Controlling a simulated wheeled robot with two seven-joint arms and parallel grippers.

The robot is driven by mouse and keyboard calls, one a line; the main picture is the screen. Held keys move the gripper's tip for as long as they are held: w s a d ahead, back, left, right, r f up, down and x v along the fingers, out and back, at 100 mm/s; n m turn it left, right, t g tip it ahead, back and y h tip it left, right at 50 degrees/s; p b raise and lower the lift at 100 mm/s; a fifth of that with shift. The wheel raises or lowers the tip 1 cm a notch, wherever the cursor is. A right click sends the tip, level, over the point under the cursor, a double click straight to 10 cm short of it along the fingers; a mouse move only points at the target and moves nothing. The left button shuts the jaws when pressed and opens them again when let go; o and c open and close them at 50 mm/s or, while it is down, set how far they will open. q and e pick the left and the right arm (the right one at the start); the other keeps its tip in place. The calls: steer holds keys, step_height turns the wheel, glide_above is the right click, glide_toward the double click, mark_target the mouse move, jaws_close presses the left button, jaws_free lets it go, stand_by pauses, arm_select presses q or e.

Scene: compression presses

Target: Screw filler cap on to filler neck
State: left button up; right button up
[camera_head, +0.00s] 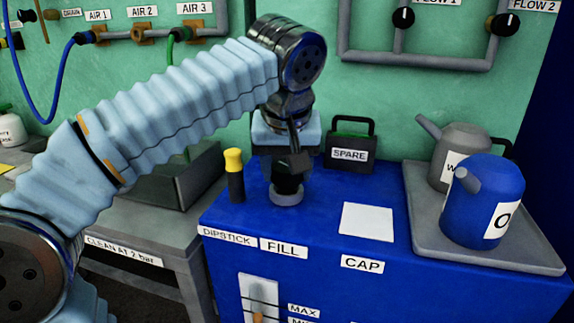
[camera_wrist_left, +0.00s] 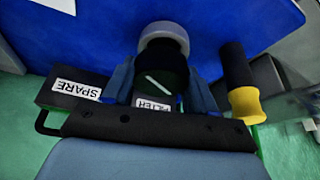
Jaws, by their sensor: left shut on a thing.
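The black filler cap (camera_head: 287,184) sits at the grey filler neck (camera_head: 287,198) above the FILL label on the blue machine top. My left gripper (camera_head: 290,163) points down over the neck and is shut on the cap. In the left wrist view the dark cap (camera_wrist_left: 160,80), with a white line on its face, is between the two blue-grey fingers (camera_wrist_left: 160,88). The pale ring of the neck (camera_wrist_left: 164,38) shows just beyond it. The cap looks in line with the neck; I cannot tell whether its thread is engaged. My right gripper is not in view.
A yellow-topped dipstick (camera_head: 235,175) stands close left of the neck. The SPARE box (camera_head: 350,152) is behind right. A white pad (camera_head: 367,221) by the CAP label is bare. Two jugs, one grey (camera_head: 459,150) and one blue (camera_head: 483,200), stand on a tray (camera_head: 425,240) at right.

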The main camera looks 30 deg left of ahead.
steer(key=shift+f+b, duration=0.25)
steer(key=shift+b, duration=0.05)
stand_by(0.4)
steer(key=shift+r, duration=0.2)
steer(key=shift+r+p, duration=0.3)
steer(key=shift+p, duration=0.2)
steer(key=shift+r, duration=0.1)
stand_by(2.2)
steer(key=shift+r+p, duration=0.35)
steer(key=shift+p, duration=0.1)
